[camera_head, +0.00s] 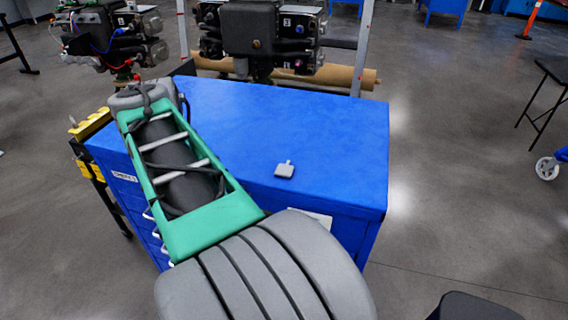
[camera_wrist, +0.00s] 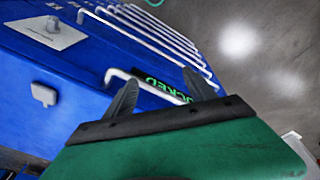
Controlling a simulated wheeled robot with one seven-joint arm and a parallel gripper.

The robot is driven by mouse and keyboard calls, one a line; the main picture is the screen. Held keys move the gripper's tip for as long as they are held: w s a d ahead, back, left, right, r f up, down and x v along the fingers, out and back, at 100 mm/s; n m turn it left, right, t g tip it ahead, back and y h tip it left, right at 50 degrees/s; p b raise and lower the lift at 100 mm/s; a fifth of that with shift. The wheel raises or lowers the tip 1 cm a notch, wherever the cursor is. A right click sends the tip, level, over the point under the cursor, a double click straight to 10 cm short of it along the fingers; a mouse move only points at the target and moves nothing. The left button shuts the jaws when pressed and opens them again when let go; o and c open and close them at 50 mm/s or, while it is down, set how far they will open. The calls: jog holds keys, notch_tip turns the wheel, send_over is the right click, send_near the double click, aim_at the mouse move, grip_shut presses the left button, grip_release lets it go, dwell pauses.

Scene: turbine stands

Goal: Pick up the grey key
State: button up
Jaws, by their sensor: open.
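The grey key (camera_head: 285,170) lies flat on the blue cabinet top (camera_head: 330,125) in the head view, right of my green arm link. It is a small square piece with a short stub on its far side. My gripper (camera_wrist: 162,92) shows in the wrist view as two dark fingers spread apart, with nothing between them. They point toward a blue face with white handles. A small grey square piece with a stub (camera_wrist: 44,94) shows left of the fingers, clear of them; I cannot tell whether it is the key. My gripper's fingers do not show in the head view.
White drawer handles (camera_wrist: 150,35) run along the blue face, by a green "LOCKED" label (camera_wrist: 166,86). A pale plate (camera_wrist: 60,38) is at upper left. Dark machinery (camera_head: 262,40) and a brown roll (camera_head: 335,75) stand behind the cabinet. Open grey floor (camera_head: 460,190) is at right.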

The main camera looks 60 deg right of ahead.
jog(key=s+d+r+m, duration=0.3)
jog(key=s+d+r, duration=0.15)
jog(key=d, duration=0.35)
jog(key=m+y+p, duration=0.2)
jog(key=m, duration=0.3)
send_near(285, 169)
jog(key=shift+w+a+f+g, duration=0.1)
jog(key=shift+w+g, duration=0.05)
jog(key=shift+w, duration=0.25)
jog(key=shift+w+a+f+g, duration=0.1)
jog(key=shift+w+g, duration=0.05)
jog(key=shift+w, duration=0.25)
jog(key=shift+m, duration=0.3)
jog(key=f+b, duration=0.5)
jog(key=s+f+b, duration=0.1)
jog(key=f+b, duration=0.1)
jog(key=shift+d+f, duration=0.15)
jog(key=shift+f, duration=0.25)
jog(key=shift+r, duration=0.15)
jog(key=shift+c, duration=0.3)
grip_shut()
